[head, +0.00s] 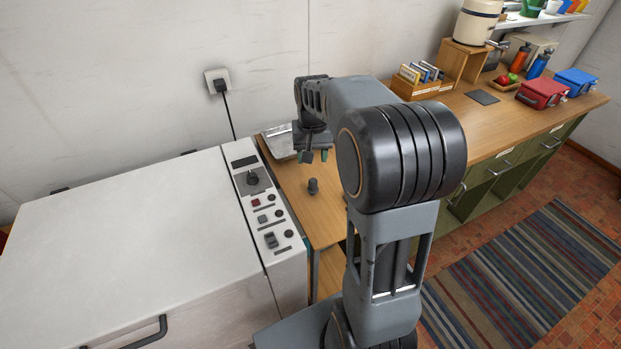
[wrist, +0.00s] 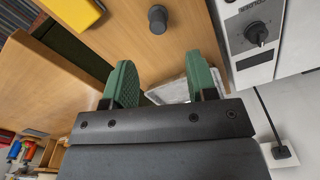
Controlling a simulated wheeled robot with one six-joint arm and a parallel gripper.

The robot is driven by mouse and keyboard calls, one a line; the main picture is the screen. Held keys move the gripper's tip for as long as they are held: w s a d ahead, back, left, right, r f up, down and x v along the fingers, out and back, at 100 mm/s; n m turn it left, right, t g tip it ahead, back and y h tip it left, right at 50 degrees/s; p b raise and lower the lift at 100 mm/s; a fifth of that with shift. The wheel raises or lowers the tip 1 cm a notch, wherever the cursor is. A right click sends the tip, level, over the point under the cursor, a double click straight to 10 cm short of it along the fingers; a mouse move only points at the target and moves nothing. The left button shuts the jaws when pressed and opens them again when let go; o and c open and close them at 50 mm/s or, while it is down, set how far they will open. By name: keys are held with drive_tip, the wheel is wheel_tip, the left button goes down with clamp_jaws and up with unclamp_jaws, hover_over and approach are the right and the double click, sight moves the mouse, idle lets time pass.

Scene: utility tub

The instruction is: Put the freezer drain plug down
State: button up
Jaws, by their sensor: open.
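The drain plug, a small dark grey knob-like piece (head: 313,186), stands upright on the wooden side table (head: 325,222) beside the freezer's control panel. In the wrist view the plug (wrist: 157,19) is at the top, beyond my fingertips and apart from them. My gripper (head: 316,156) is open and empty above the table, behind the plug in the head view. Its two green fingers (wrist: 162,70) are spread wide in the wrist view, with nothing between them but the table and part of a metal tray beyond.
The white freezer (head: 130,235) with its control panel (head: 265,205) borders the table on the left. A metal tray (head: 279,143) lies at the table's back. A yellow object (wrist: 72,12) shows in the wrist view. A crowded wooden counter (head: 480,125) stands to the right.

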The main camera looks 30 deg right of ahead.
drive_tip(key=s+a+n+t, duration=0.1)
drive_tip(key=s+a, duration=0.3)
drive_tip(key=s, duration=0.4)
drive_tip(key=s+a+r+n+t, duration=0.1)
drive_tip(key=s+a+n+t, duration=0.1)
drive_tip(key=s+a, duration=0.3)
drive_tip(key=shift+s+n+t, duration=0.3)
drive_tip(key=shift+s+n, duration=0.4)
drive_tip(key=shift+s, duration=0.8)
